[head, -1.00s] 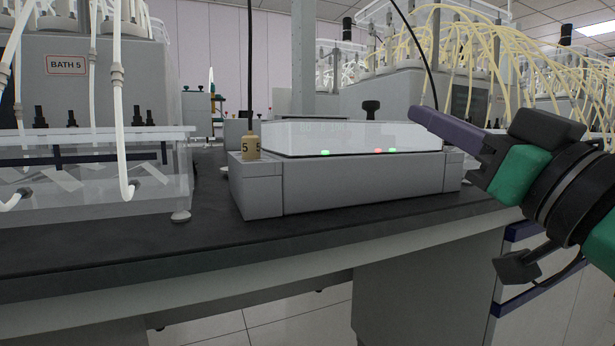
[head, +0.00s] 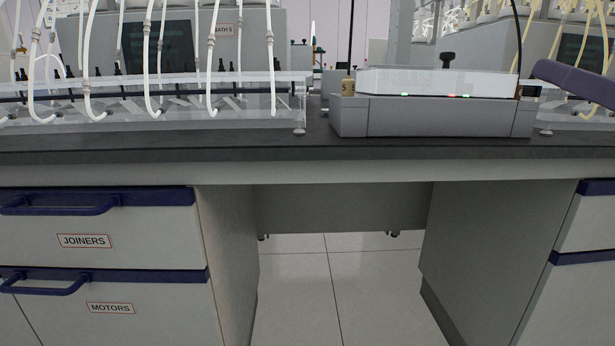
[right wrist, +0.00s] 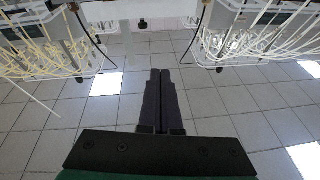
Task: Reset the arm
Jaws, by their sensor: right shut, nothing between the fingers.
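The rest of the right arm is outside the head view. My left gripper is in neither current view.
A grey box with a clear cover (head: 435,115) stands on the dark bench top (head: 250,148), beside a clear bath with white tubes (head: 150,115). Drawers labelled JOINERS (head: 85,241) and MOTORS (head: 110,308) are shut. The knee space between cabinets is clear.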

